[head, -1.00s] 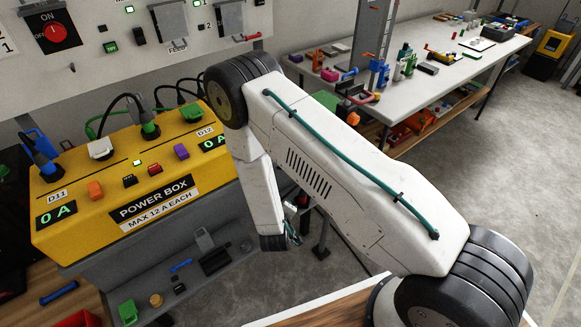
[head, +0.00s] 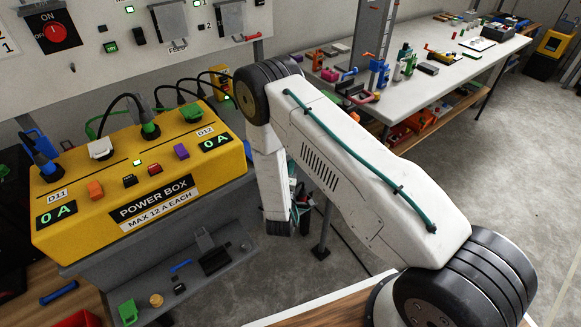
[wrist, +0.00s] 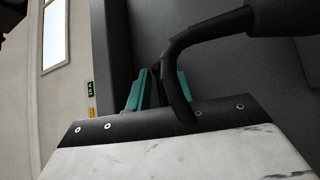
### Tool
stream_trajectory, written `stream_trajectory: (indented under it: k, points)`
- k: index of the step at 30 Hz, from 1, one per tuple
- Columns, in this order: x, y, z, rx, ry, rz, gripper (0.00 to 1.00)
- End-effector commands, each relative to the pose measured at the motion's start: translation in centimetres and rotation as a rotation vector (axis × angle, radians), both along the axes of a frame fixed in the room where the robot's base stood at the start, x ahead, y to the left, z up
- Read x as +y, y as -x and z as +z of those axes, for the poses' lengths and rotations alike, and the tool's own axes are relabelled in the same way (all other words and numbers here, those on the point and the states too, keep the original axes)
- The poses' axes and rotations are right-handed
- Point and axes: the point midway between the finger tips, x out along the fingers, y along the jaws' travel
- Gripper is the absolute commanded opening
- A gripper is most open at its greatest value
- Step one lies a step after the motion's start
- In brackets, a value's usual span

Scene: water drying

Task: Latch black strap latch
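I cannot pick out the black strap latch for certain in either view. A black fitting (head: 213,255) with a raised grey plate sits on the grey ledge below the yellow power box (head: 140,175), and I cannot tell whether it is the latch. My gripper (head: 297,193) is to the right of the power box in the head view, mostly hidden by my white arm; only bits of teal show. In the wrist view my gripper (wrist: 160,88) shows two teal pieces with dark parts between them. A black tube crosses in front, so its opening and anything held are unclear.
A workbench (head: 470,70) with many small tools stands at the back right. Cables run from plugs on the power box. A blue rod (head: 58,292) and a green block (head: 128,312) lie at the lower left. The concrete floor (head: 500,170) at right is clear.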

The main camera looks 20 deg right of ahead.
Motion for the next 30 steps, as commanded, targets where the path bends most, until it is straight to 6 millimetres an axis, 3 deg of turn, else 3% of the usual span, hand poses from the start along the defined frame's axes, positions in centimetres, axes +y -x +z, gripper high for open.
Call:
stream_trajectory:
  k: [10, 13, 23, 30]
  points:
    - [-0.28, -0.59, 0.11, -0.001, -0.001, 0.001, 0.22]
    - [-0.26, -0.58, 0.10, -0.001, -0.001, 0.001, 0.00]
    - [-0.22, -0.56, 0.04, 0.007, -0.021, 0.001, 0.00]
    - [-0.17, -0.52, -0.32, 0.042, -0.126, 0.001, 0.00]
